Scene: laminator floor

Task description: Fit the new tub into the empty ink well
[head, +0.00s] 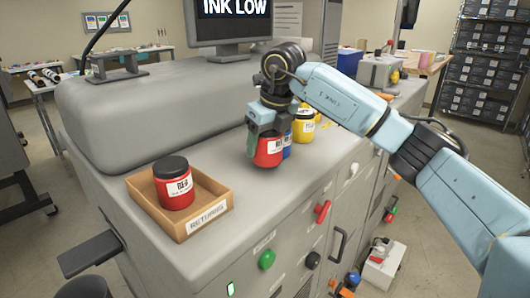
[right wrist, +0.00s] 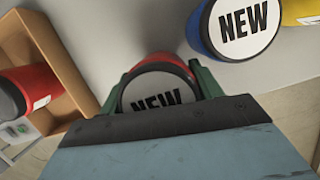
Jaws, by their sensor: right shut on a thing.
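My right gripper (head: 264,130) is shut on a red tub (head: 268,152) with a white label, at the machine's top. In the right wrist view my right gripper (right wrist: 160,95) has its green fingers on both sides of this tub, whose white lid (right wrist: 155,90) reads NEW. I cannot tell whether the tub touches the surface. A blue tub (right wrist: 240,28) with a NEW lid and a yellow tub (head: 303,127) stand close by. Another red tub (head: 175,186), with a black lid, stands in the RETURNS tray (head: 207,226). I cannot make out an empty ink well. My left gripper is not in view.
A monitor (head: 225,22) reading INK LOW stands at the back on the grey machine (head: 125,110). Green (head: 266,259), black and red (head: 322,208) knobs stick out of the machine's front. The top between the tray and the held tub is clear.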

